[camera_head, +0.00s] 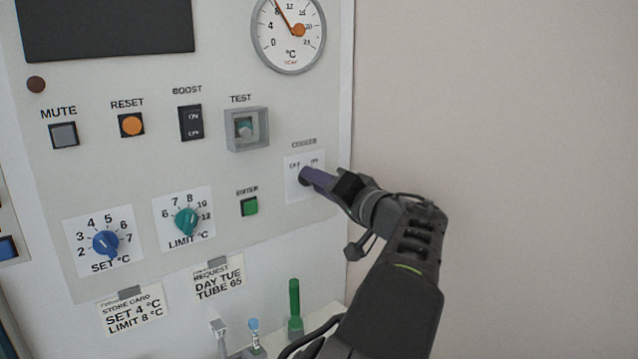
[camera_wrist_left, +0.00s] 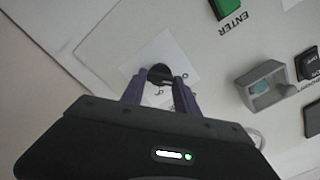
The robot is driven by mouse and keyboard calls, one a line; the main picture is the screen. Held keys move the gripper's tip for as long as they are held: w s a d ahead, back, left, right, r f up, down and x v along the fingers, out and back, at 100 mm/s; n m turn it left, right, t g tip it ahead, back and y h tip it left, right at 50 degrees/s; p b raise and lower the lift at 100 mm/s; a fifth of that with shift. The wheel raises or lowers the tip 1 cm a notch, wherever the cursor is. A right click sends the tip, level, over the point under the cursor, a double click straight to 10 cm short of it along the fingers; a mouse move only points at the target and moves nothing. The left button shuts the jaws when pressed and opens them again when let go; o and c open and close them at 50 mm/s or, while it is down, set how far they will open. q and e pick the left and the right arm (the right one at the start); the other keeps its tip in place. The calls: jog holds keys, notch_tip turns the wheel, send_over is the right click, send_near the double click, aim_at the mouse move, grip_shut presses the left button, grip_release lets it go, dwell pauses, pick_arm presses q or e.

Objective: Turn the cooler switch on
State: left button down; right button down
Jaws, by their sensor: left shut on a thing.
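The cooler switch (camera_head: 303,176) is a dark round knob on a white plate marked OFF at left and ON at right, on the right side of the panel. My left gripper (camera_head: 310,179) reaches it from the lower right, its purple fingers shut on the knob. The wrist view shows the dark knob (camera_wrist_left: 160,73) between the two purple fingertips (camera_wrist_left: 160,80). The fingers cover much of the knob in the head view, so I cannot tell which mark it points to. My right gripper is not in view.
The guarded TEST button (camera_head: 247,128) juts out above left of the switch. The green ENTER button (camera_head: 249,206) and the teal LIMIT knob (camera_head: 186,221) are to its left. A green tube (camera_head: 295,303) stands below. The wall at right is bare.

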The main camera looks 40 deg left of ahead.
pick_arm(q)
jog(key=shift+m, duration=0.3)
jog(key=m+p, duration=1)
jog(key=m, duration=0.5)
dwell(0.4)
jog(key=shift+m, duration=0.3)
jog(key=c, duration=0.9)
grip_release()
